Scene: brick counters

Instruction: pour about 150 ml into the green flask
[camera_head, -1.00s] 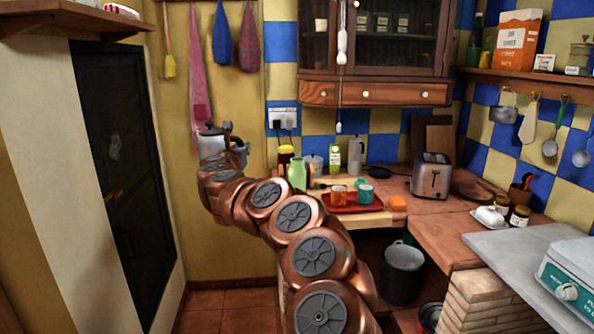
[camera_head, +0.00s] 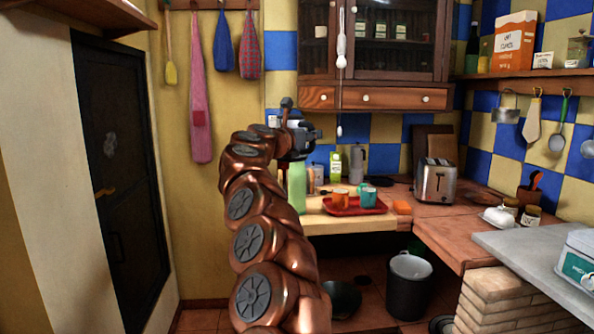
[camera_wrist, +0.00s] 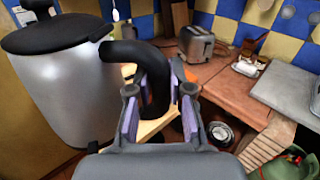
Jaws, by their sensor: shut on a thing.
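A silver jug (camera_wrist: 68,95) with a black lid and a black handle (camera_wrist: 155,75) fills the left of the wrist view. My gripper (camera_wrist: 159,98) has its fingers shut around that handle. In the head view, my gripper (camera_head: 302,138) is raised just above the green flask (camera_head: 297,188), and the jug is mostly hidden behind it and the arm. The jug looks roughly upright in the wrist view. The green flask stands upright at the left end of the wooden counter (camera_head: 335,224). Its top is hidden by my gripper, and its contents cannot be seen.
A red tray (camera_head: 350,211) with an orange cup (camera_head: 340,198) and a teal cup (camera_head: 367,196) is right of the flask. A carton (camera_head: 336,166) and moka pot (camera_head: 357,162) stand behind. A toaster (camera_head: 436,182) is farther right. A bin (camera_head: 409,287) stands below.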

